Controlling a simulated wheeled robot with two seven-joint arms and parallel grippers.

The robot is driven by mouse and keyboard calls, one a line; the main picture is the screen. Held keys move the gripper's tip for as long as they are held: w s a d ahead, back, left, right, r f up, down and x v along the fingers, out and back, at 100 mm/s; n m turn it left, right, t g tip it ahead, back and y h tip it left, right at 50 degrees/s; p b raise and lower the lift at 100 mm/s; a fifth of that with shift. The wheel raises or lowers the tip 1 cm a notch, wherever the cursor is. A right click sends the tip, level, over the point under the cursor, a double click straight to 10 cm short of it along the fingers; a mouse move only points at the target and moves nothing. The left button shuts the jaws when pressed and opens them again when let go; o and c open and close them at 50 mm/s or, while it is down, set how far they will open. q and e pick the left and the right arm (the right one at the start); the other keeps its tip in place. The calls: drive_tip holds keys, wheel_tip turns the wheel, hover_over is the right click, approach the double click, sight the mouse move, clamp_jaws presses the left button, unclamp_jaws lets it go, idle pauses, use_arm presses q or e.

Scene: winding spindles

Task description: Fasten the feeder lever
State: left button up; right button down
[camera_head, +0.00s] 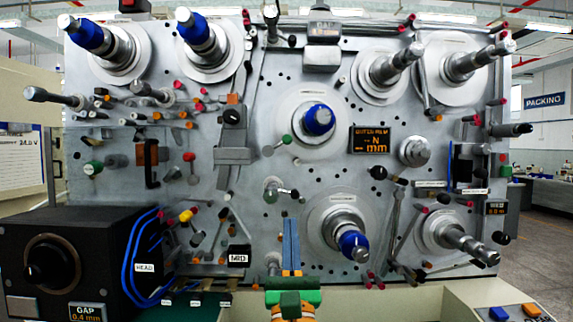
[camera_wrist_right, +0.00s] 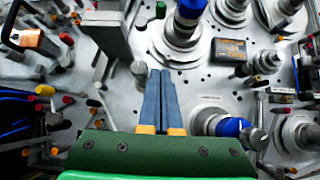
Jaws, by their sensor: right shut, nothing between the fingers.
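My right gripper (camera_head: 291,220) is in front of the lower middle of the upright grey machine panel (camera_head: 330,100). Its two blue-grey fingers are shut together with nothing between them. The fingers also show from behind in the right wrist view (camera_wrist_right: 160,73), pointing at the panel. A small metal lever (camera_head: 279,190) sits on the panel just above the fingertips. Another small lever with a green knob (camera_head: 286,140) sits higher, left of a blue-capped spindle. No label tells which one is the feeder lever. My left gripper is out of view.
Spindles with white discs crowd the panel, including a blue-capped one (camera_head: 319,120) and a lower one (camera_head: 352,244). A black box (camera_head: 80,250) and blue cables (camera_head: 132,250) fill the lower left.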

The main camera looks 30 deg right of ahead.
drive_tip(key=p, duration=0.2)
approach(279, 144)
drive_tip(key=w+d, duration=0.3)
drive_tip(key=d, duration=0.1)
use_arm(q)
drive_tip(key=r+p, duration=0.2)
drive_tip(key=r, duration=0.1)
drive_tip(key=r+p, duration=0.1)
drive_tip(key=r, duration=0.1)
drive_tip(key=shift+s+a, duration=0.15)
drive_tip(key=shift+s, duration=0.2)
use_arm(e)
wheel_tip(279, 144, up, 4)
drive_tip(key=shift+s+f+n+t, duration=0.1)
drive_tip(key=shift+s+n+t, duration=0.05)
drive_tip(key=shift+n+t, duration=0.15)
drive_tip(key=shift+f, duration=0.1)
